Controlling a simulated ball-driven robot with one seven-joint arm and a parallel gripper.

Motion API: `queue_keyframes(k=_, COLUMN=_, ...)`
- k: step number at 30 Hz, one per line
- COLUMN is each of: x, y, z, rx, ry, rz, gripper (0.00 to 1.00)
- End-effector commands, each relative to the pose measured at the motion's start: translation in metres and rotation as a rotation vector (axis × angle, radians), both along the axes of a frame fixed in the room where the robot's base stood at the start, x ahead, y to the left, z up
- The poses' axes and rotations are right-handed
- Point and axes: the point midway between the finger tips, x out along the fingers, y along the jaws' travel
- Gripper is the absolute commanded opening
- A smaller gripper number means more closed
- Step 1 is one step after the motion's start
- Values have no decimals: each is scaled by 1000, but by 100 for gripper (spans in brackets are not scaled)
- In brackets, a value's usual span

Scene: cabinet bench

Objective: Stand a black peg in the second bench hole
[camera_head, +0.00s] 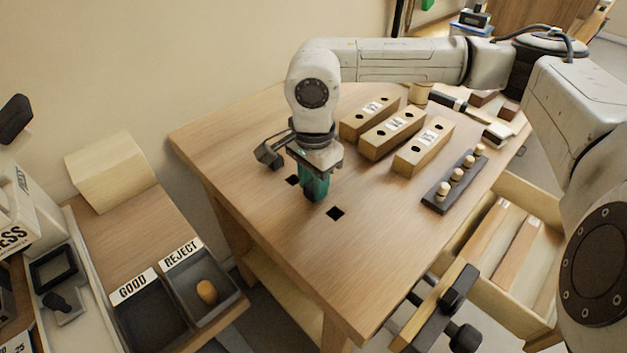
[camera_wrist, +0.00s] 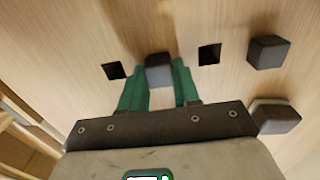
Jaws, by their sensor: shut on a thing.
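My gripper (camera_head: 315,195) points down over the bench (camera_head: 385,225), its green fingers low near the top. In the wrist view my gripper (camera_wrist: 160,85) is shut on a black peg (camera_wrist: 158,68), whose square end shows between the fingers. The peg lies between two open square holes, one to the left (camera_wrist: 115,70) and one to the right (camera_wrist: 209,54). These holes also show in the head view, at the near side (camera_head: 335,213) and far side (camera_head: 292,180) of the fingers. The peg's lower end is hidden; I cannot tell whether it is in a hole.
Two other dark blocks (camera_wrist: 268,51) (camera_wrist: 275,117) are right of the holes in the wrist view. Labelled wooden blocks (camera_head: 424,147) and a dark rack of small pegs (camera_head: 455,182) lie to the right. GOOD (camera_head: 150,315) and REJECT (camera_head: 220,299) trays stand at lower left.

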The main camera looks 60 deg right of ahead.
Motion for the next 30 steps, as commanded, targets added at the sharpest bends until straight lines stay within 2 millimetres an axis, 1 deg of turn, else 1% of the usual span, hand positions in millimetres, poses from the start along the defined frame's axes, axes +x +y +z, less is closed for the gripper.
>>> queue_keyframes(k=29, x=0, y=0, z=-6, rx=0, ry=-1, rz=0, gripper=0)
queue_keyframes(k=30, x=0, y=0, z=-6, rx=0, ry=0, rz=0, gripper=35)
